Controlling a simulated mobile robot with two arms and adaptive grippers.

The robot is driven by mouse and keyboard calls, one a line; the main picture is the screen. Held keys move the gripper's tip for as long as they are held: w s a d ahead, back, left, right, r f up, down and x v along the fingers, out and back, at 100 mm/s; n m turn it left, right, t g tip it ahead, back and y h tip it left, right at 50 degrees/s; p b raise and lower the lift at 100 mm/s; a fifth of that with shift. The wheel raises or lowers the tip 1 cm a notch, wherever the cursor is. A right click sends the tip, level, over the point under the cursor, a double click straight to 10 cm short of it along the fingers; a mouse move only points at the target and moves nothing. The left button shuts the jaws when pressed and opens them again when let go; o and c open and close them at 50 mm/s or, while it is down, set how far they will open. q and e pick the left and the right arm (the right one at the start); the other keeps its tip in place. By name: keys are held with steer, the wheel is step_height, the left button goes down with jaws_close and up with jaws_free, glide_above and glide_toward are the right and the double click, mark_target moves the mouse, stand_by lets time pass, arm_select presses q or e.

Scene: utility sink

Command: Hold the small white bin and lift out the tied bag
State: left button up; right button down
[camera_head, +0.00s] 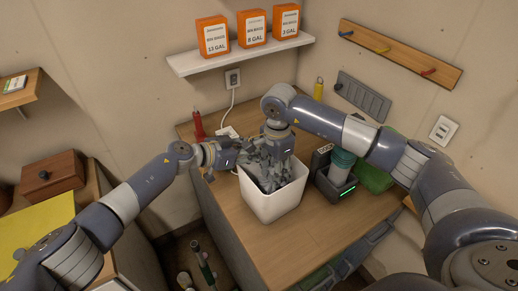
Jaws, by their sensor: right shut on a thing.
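The small white bin (272,206) stands upright on the wooden counter, near its left edge. My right gripper (273,168) reaches down into the bin's mouth from above. It is shut on the grey tied bag (266,184), which shows only in part inside the bin; the fingers and the rim hide much of it. My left gripper (222,162) is at the bin's upper left, close to the rim. I cannot tell if it touches the bin, or how far its fingers are apart.
A black device with a teal-topped container (342,162) stands right of the bin, with a green item (373,177) beyond it. A red bottle (198,125) stands at the back left. A white shelf (240,54) holds orange boxes. The front of the wooden counter (305,238) is clear.

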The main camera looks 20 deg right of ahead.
arm_select(q)
steer(key=shift+x, duration=0.8)
steer(key=shift+s, duration=0.1)
jaws_close()
stand_by(0.7)
